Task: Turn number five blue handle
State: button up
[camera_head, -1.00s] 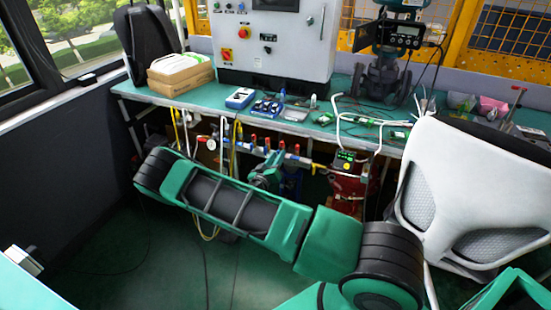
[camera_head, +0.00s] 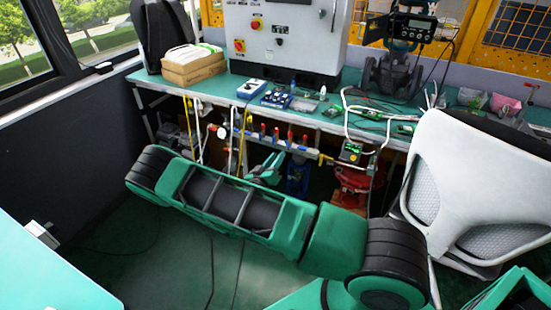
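A row of small valves on a horizontal pipe (camera_head: 284,146) runs under the front edge of the workbench. Several red handles (camera_head: 290,134) stand upright along it. A bluish handle (camera_head: 249,122) seems to stand near its left end, but it is too small to be sure, and I cannot read any numbers. My gripper (camera_head: 268,172) is at the end of my green arm, low and in front of the pipe. It is partly hidden behind my arm, and its fingers are too small to tell open or shut. I see no clear contact with a handle.
The green workbench (camera_head: 225,89) carries boxes (camera_head: 193,68), a control cabinet (camera_head: 285,35) and cables. A white chair (camera_head: 470,180) stands close on the right. Hoses and a gauge (camera_head: 221,132) hang left of the valves. A red device (camera_head: 353,187) stands to the right below.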

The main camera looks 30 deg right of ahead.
aim_at(288, 144)
jog(key=x, duration=0.7)
jog(key=shift+d, duration=0.4)
grip_shut()
